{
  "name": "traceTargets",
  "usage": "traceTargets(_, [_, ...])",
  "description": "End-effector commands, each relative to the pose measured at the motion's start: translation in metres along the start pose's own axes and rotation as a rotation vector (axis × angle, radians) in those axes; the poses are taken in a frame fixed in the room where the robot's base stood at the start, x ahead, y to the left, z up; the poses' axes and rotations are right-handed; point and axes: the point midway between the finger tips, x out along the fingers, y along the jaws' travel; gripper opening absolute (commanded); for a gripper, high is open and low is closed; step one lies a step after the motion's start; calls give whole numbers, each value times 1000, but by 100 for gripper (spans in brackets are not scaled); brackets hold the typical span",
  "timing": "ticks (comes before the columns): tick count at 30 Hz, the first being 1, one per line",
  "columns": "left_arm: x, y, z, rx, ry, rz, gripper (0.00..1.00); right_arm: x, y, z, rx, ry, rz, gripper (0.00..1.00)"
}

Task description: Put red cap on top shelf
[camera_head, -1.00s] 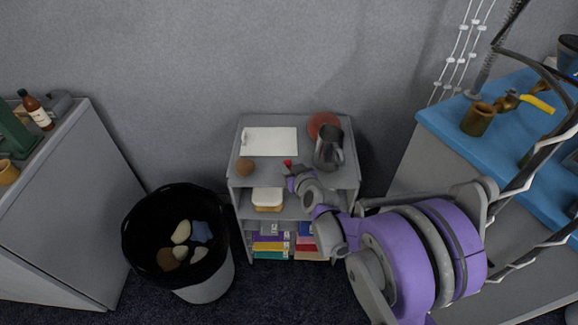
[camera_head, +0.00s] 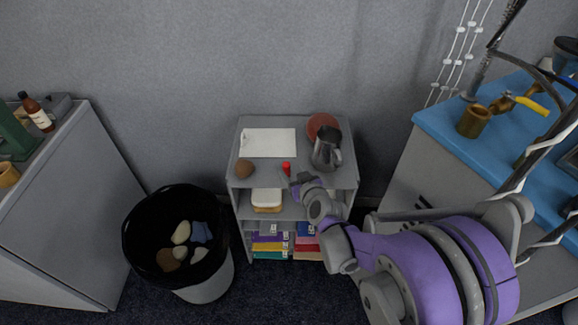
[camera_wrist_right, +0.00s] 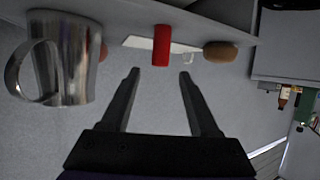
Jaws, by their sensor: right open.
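The red cap (camera_head: 286,168) stands on the top shelf of the small grey shelf unit (camera_head: 266,177), near the front edge. My right gripper (camera_head: 289,182) is just in front of that edge. In the right wrist view, the red cap (camera_wrist_right: 161,45) appears just beyond the open right gripper's fingertips (camera_wrist_right: 159,74), lined up with the gap between them. The gap is empty, and the fingers look apart from the cap. My left gripper is not in view.
A black-lined bin (camera_head: 206,281) stands left; a blue-topped bench (camera_head: 449,130) stands right.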

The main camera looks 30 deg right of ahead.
Motion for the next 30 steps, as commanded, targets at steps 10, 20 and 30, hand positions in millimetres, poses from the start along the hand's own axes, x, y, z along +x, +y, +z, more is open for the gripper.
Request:
traceTargets(10, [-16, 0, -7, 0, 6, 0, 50, -65, 0, -1, 0, 0, 1, 62])
traceTargets(20, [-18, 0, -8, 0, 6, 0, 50, -104, -52, 16, -19, -158, -124, 62])
traceTargets(30, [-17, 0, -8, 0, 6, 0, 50, -222, -102, 86, -91, -643, -177, 62])
